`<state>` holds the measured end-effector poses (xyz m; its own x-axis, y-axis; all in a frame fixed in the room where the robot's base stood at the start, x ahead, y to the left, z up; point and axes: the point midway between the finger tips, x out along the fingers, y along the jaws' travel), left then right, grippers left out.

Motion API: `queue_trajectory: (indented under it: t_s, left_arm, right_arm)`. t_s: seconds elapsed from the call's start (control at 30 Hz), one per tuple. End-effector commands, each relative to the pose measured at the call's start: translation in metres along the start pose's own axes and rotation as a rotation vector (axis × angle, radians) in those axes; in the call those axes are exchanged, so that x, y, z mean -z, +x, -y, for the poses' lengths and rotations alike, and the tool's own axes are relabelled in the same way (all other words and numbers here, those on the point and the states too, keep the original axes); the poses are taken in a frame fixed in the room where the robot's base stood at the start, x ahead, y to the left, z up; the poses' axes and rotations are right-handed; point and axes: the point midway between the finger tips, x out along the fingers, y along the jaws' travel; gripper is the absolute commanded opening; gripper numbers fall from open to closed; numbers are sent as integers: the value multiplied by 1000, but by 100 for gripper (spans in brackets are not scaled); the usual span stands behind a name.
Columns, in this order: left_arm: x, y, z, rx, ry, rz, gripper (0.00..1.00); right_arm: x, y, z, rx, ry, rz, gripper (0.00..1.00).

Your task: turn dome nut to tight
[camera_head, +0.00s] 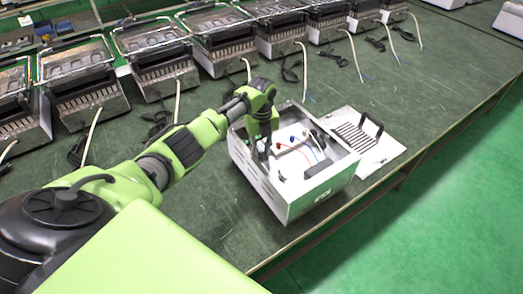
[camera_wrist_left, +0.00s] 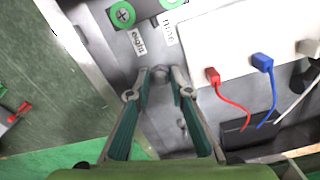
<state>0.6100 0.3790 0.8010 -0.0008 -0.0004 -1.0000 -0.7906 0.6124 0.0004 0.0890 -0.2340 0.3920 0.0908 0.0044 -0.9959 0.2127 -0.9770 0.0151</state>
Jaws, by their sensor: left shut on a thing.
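An open white metal box (camera_head: 285,200) stands on the green bench in the head view. My left gripper (camera_head: 265,150) reaches down into it from above, near its left wall. My right gripper is in no view.
A white block with a red plug (camera_wrist_left: 212,75) and a blue plug (camera_wrist_left: 262,63) sits right of the fingers, with loose wires. Green round fittings (camera_wrist_left: 122,14) are above. A white panel with a black handle (camera_head: 372,128) lies right of the box. Several heater units line the back.

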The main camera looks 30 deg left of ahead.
Motion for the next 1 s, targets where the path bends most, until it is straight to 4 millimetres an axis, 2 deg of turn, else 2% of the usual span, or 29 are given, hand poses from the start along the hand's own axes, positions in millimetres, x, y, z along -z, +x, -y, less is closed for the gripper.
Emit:
queue_trajectory:
  t_s: [0.07, 0.1, 0.17, 0.57, 0.67, 1.0]
  left_arm:
    - [-1, -1, 1, 3, -1, 2, 0]
    - [-1, -1, 1, 3, -1, 2, 22]
    - [-1, -1, 1, 3, -1, 2, 37]
    - [-1, -4, 0, 1, -1, 1, 37]
    - [-1, -16, 1, 3, 0, 3, 37]
    - [-1, -86, 1, 5, -1, 4, 37]
  right_arm:
    - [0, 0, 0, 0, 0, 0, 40]
    - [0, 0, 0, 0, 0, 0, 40]
    - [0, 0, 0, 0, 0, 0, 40]
    - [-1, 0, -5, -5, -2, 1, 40]
    - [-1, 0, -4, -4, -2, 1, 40]
    - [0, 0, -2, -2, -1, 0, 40]
